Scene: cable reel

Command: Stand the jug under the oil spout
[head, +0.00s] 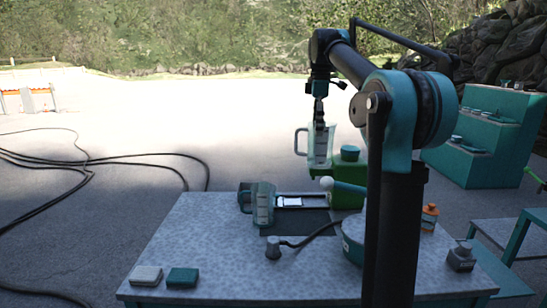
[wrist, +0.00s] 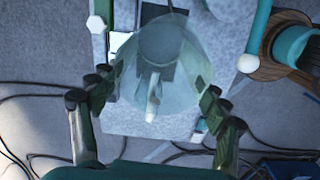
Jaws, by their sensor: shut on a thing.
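A clear, pale blue jug (head: 320,147) hangs in the air above the far part of the table in the head view, roughly upright, its handle to the left. My gripper (head: 318,122) is shut on it from above. In the wrist view the jug (wrist: 165,60) sits between the fingers of my gripper (wrist: 157,95), and its handle points down the picture. A green unit (head: 347,192) with a teal cap and a white ball stands just beyond and below the jug. I cannot make out clearly which part is the oil spout.
A second jug-like vessel (head: 263,205) stands on the speckled table (head: 215,240), beside a dark panel. A black hose with a grey end (head: 273,248) lies in front. Grey and teal blocks (head: 183,277) are at the front left. An orange bottle (head: 430,216) stands at the right.

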